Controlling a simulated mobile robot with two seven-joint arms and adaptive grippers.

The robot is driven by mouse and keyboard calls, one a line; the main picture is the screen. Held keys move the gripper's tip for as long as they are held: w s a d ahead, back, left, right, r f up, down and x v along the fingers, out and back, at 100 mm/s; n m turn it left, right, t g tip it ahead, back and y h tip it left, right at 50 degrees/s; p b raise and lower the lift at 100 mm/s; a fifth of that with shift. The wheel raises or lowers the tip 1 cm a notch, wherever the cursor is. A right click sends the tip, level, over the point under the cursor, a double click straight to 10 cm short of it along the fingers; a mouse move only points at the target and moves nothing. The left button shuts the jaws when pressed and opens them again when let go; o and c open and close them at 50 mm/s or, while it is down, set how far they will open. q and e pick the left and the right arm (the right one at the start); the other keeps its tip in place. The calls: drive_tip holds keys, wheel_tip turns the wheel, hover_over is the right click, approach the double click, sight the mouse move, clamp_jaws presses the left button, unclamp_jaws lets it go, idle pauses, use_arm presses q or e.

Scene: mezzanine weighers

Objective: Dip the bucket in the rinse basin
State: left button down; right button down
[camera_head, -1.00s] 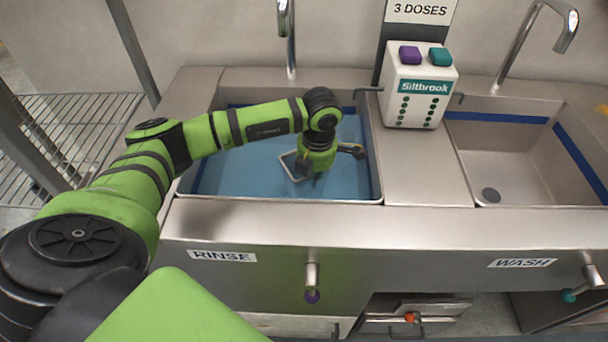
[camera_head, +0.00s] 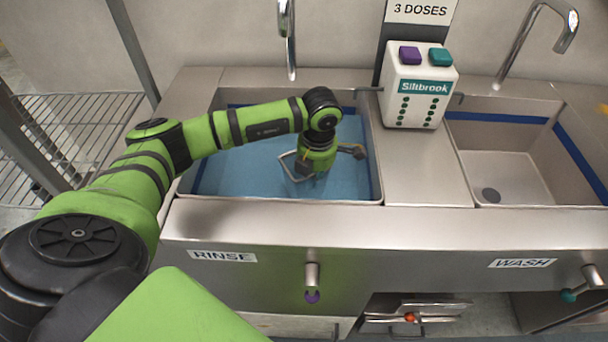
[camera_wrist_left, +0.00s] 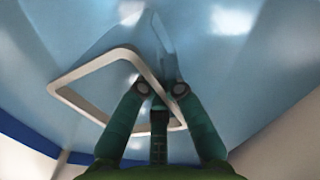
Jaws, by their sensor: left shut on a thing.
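The rinse basin (camera_head: 193,183), marked RINSE, is the left sink and holds blue water. My left gripper (camera_head: 316,172) points down into it, right of the basin's middle, and is shut. A pale rounded loop (camera_head: 284,163), which looks like part of the bucket, shows at the gripper's left side at the water. In the left wrist view the loop (camera_wrist_left: 88,70) passes by the closed fingers (camera_wrist_left: 160,95) of my left gripper. The bucket's body cannot be made out; whether it lies under the water I cannot tell. My right gripper is not in view.
A white Siltbrook dispenser (camera_head: 418,90) with purple and teal buttons stands between the sinks. The wash basin (camera_head: 510,178) at right looks empty. Taps (camera_head: 287,40) rise behind the basins. A wire rack (camera_head: 75,130) is at left. Knobs (camera_head: 312,285) stick out in front.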

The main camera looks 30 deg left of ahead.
use_arm(q)
wheel_tip(320, 180, up, 23)
drive_tip(key=p, duration=1.4)
idle(0.5)
